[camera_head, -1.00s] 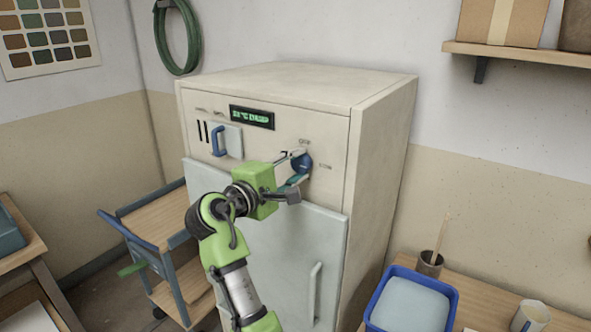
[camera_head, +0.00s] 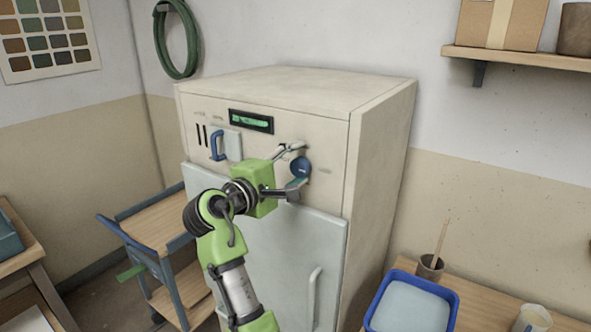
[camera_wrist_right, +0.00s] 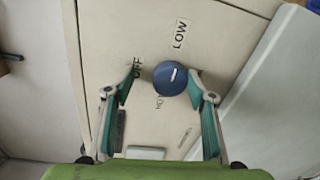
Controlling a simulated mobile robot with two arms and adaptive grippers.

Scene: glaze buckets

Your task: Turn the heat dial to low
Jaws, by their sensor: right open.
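The heat dial (camera_head: 301,167) is a round blue knob on the upper front panel of the cream cabinet (camera_head: 268,150). In the right wrist view the dial (camera_wrist_right: 169,79) has a short white mark tilted up and right, toward the LOW label (camera_wrist_right: 180,34). The OFF label (camera_wrist_right: 131,82) is to its left, partly behind a finger. My right gripper (camera_head: 293,167) is open, its fingers spread on either side of the dial. In the right wrist view the fingertips (camera_wrist_right: 165,74) flank the dial with gaps. My left gripper is out of view.
The cabinet panel also has a blue handle (camera_head: 217,145) and a dark display (camera_head: 251,121) with green marks. A cart (camera_head: 160,225) stands left. A blue tub (camera_head: 412,302) and a cup (camera_head: 430,266) stand on a table at right.

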